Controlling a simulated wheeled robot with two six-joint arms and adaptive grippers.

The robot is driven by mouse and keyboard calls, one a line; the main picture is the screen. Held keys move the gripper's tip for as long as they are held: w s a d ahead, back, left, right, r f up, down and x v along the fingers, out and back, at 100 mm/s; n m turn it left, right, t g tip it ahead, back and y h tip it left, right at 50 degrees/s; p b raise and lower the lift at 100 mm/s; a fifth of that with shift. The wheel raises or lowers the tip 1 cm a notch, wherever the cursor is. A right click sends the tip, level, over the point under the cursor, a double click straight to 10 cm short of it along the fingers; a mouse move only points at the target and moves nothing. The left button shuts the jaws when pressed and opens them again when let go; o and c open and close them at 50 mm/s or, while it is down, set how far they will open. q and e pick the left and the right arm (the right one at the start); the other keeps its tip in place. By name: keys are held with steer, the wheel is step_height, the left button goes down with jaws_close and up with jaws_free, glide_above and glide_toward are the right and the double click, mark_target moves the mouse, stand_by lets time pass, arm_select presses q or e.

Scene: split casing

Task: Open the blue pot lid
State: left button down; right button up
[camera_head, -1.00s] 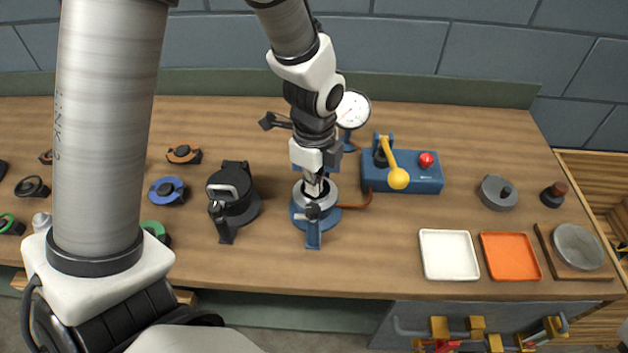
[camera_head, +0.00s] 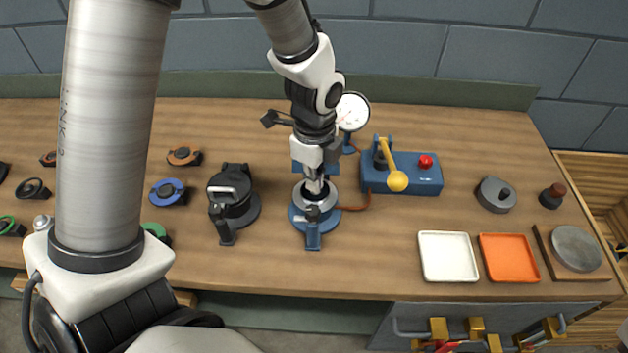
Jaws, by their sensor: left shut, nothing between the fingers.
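The blue pot (camera_head: 313,243) stands on the bench in the middle of the head view, with a blue base and a grey metal ring at its top. My left gripper (camera_head: 314,190) points down into the top of the pot, its fingers shut with nothing between them. The fingertips and the middle of the pot top are partly hidden by the gripper, so I cannot tell whether they touch. A small dark knob shows at the pot's front. My right gripper is not in view.
A black pot (camera_head: 233,204) stands close on the left. A blue box (camera_head: 415,184) with a yellow lever and red button is on the right, linked by a hose. A gauge (camera_head: 351,113) stands behind. White (camera_head: 447,256) and orange (camera_head: 508,257) trays lie at front right.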

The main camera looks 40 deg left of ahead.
arm_select(q)
steer(key=shift+w+a+r+p, duration=0.15)
steer(key=shift+w+a+p, duration=0.2)
steer(key=shift+w+a, duration=0.35)
steer(key=shift+w+a+p, duration=0.3)
steer(key=shift+w, duration=0.55)
steer(key=shift+w+a+p, duration=0.35)
steer(key=shift+w, duration=0.25)
steer(key=shift+w+a, duration=0.2)
steer(key=shift+w, duration=0.15)
steer(key=r+p, duration=0.2)
steer(key=s+d+r+p, duration=0.1)
steer(key=r+p, duration=0.1)
steer(key=s+r+p, duration=0.1)
steer(key=r+p, duration=0.1)
steer(key=p, duration=0.1)
steer(key=shift+s+d, duration=0.25)
steer(key=shift+s+f, duration=0.1)
steer(key=shift+f, duration=0.05)
